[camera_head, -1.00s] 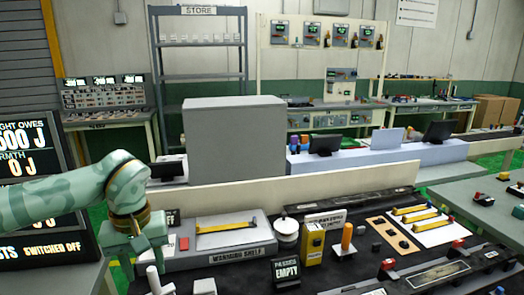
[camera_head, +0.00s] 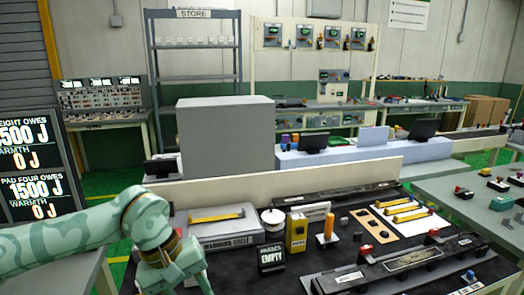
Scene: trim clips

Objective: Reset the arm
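My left arm comes in from the left edge, pale green with darker patches. Its gripper (camera_head: 180,272) is low in the view, pointing down over the near left part of the dark bench, in front of the warming shelf (camera_head: 232,242). The fingertips are not clear, so I cannot tell whether it is open or shut, and I see nothing held in it. My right arm and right gripper are not in view. A yellow strip (camera_head: 216,217) lies on the warming shelf. More yellow strips (camera_head: 408,213) lie on a tan board and white sheet at the right.
A dark rail (camera_head: 410,260) lies front right. A low cream wall (camera_head: 300,177) closes the back. A readout screen (camera_head: 38,165) stands left.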

